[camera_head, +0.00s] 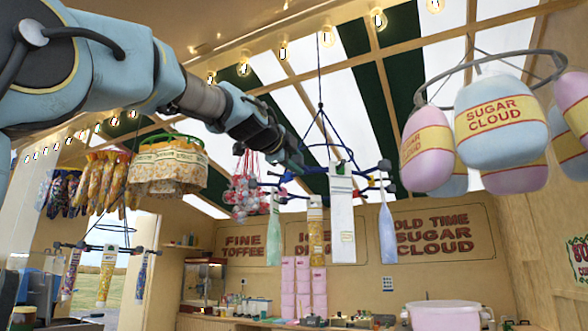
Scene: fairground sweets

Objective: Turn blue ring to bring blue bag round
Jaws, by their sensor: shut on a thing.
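The blue ring (372,174) hangs level from the roof on dark cords in the middle of the view. Slim bags hang from its arms: a pale blue bag (387,234) at the right, a white one (342,215) and a patterned gold one (315,235) at the front, and a green-blue one (274,232) at the left. My gripper (294,168) reaches in from the upper left and is shut on the ring's left side. Its fingertips are small and partly hidden against the ring.
A dark ring (548,53) with large "Sugar Cloud" bags (500,118) hangs close at the right. A green ring (172,137) with a floral skirt and a lower rack (105,248) hang at the left. Pink boxes (303,285) stand on the back counter.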

